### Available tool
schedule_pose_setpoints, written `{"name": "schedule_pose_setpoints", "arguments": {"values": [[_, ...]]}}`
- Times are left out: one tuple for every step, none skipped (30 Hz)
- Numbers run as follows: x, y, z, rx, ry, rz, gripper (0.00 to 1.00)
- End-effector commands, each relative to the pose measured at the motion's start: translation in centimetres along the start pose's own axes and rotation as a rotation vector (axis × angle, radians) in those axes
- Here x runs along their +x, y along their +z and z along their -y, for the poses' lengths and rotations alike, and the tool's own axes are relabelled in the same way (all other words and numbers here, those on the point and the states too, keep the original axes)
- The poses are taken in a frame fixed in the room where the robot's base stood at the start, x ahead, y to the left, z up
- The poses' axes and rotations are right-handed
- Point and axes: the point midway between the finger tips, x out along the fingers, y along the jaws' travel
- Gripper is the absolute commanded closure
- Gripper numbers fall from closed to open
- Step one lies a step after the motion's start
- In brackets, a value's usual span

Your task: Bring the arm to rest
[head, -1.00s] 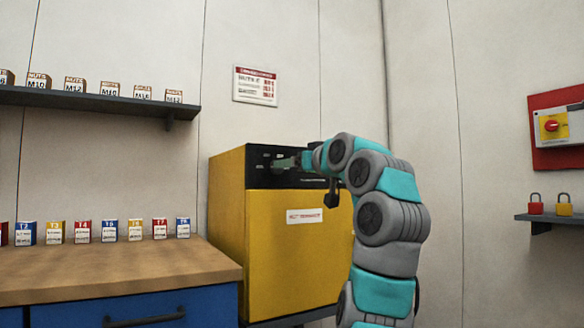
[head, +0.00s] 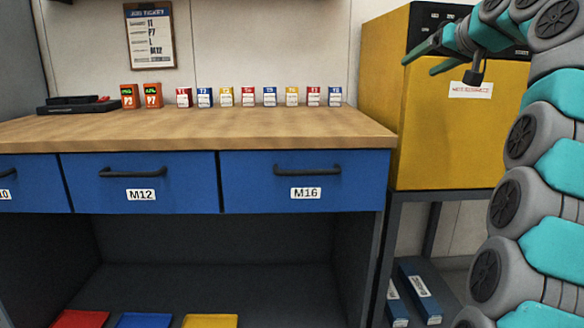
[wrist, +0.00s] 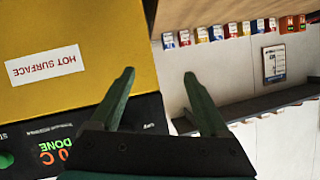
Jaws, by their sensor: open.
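My gripper (head: 418,66) is at the upper right of the head view, in front of the yellow oven's upper part, with its green fingers pointing left. In the wrist view my gripper (wrist: 158,74) has its two fingers spread apart with nothing between them. The yellow oven (head: 425,130) has a dark top panel and a white label on its front. The wrist view shows it upside down, with the oven's yellow front (wrist: 105,25) bearing a "HOT SURFACE" label and a green "DONE" on the dark panel. My arm rises along the right edge of the head view.
A wooden-topped bench (head: 200,128) with blue drawers stands left of the oven. Small coloured boxes (head: 248,97), two orange-fronted boxes (head: 152,95) and a black tray (head: 78,105) stand on it. Red, blue and yellow trays (head: 145,320) lie below. Blue boxes (head: 420,290) lie under the oven.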

Motion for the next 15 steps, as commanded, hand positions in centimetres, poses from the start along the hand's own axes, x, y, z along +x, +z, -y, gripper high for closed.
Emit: {"name": "schedule_pose_setpoints", "arguments": {"values": [[0.4, 1.2, 0.9, 0.013, -0.008, 0.043, 0.21], [0.6, 2.0, 1.4, 0.021, -0.011, 0.068, 0.21], [1.0, 3.2, 1.9, 0.030, -0.014, 0.102, 0.21], [1.3, 4.1, 2.3, 0.036, -0.015, 0.128, 0.21], [1.5, 5.1, 2.7, 0.042, -0.016, 0.155, 0.21], [1.6, 6.3, 3.4, 0.047, -0.017, 0.186, 0.21], [1.8, 7.3, 3.7, 0.052, -0.017, 0.213, 0.21], [1.9, 8.3, 4.1, 0.055, -0.015, 0.238, 0.21], [2.0, 9.8, 4.7, 0.061, -0.015, 0.273, 0.21], [2.0, 10.8, 5.1, 0.063, -0.014, 0.296, 0.21], [2.0, 11.9, 5.5, 0.065, -0.011, 0.321, 0.21], [2.0, 13.4, 5.8, 0.069, -0.008, 0.355, 0.21], [2.0, 14.4, 6.2, 0.071, -0.005, 0.377, 0.21], [1.9, 15.6, 6.5, 0.073, -0.002, 0.402, 0.21], [1.6, 17.1, 6.9, 0.073, 0.003, 0.433, 0.21]]}}
